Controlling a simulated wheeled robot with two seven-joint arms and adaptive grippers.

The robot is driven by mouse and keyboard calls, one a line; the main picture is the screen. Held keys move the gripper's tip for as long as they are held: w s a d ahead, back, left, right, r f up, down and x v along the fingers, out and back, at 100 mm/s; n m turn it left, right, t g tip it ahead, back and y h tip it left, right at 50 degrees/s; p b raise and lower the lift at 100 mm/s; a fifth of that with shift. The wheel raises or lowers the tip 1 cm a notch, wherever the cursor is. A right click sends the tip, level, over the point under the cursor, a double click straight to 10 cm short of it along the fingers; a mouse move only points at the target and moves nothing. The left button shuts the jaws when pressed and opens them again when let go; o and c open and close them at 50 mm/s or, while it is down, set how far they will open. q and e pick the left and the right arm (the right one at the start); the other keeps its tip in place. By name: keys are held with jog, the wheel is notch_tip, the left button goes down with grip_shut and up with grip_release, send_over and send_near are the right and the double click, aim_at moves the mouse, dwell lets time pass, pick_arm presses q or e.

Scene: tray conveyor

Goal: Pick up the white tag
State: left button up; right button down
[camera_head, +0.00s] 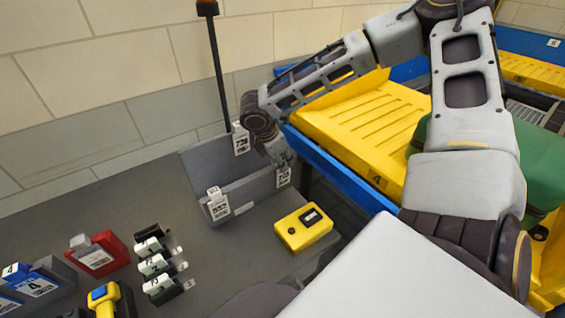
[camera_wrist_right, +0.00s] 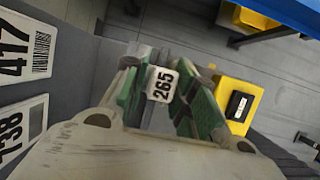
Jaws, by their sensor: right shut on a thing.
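A white tag marked 265 (camera_wrist_right: 161,84) sits between the fingertips of my right gripper (camera_wrist_right: 160,90) in the right wrist view. The gripper is shut on it. In the head view the same tag (camera_head: 284,178) shows just below my right gripper (camera_head: 280,158), at the right end of a grey rack (camera_head: 245,190). I cannot tell whether the tag still touches the rack. Two other white tags hang on the rack, one at the back (camera_head: 240,138) and one at the front left (camera_head: 217,204). My left gripper is not in view.
A yellow box with a dark display (camera_head: 304,228) stands on the grey table right of the rack. Black label holders (camera_head: 158,264), a red block (camera_head: 102,253) and a yellow-blue tool (camera_head: 104,298) lie at the lower left. A yellow tray (camera_head: 370,125) on a blue-edged conveyor is behind my right arm.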

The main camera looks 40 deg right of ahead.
jog(key=shift+r, duration=1.15)
jog(key=shift+s+r, duration=0.1)
jog(key=shift+r, duration=0.75)
notch_tip(320, 180, up, 2)
jog(key=shift+r+p, duration=0.1)
jog(key=shift+p, duration=0.25)
jog(key=shift+s+r, duration=0.1)
jog(key=shift+r, duration=0.2)
jog(key=shift+a+r, duration=0.1)
jog(key=shift+a, duration=0.1)
jog(key=a, duration=0.2)
send_near(278, 174)
jog(key=r, duration=0.2)
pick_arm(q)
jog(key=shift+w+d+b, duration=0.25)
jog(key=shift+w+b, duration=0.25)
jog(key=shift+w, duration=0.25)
pick_arm(e)
jog(key=a, duration=0.7)
jog(key=shift+a+f, duration=0.15)
jog(key=shift+a, duration=0.1)
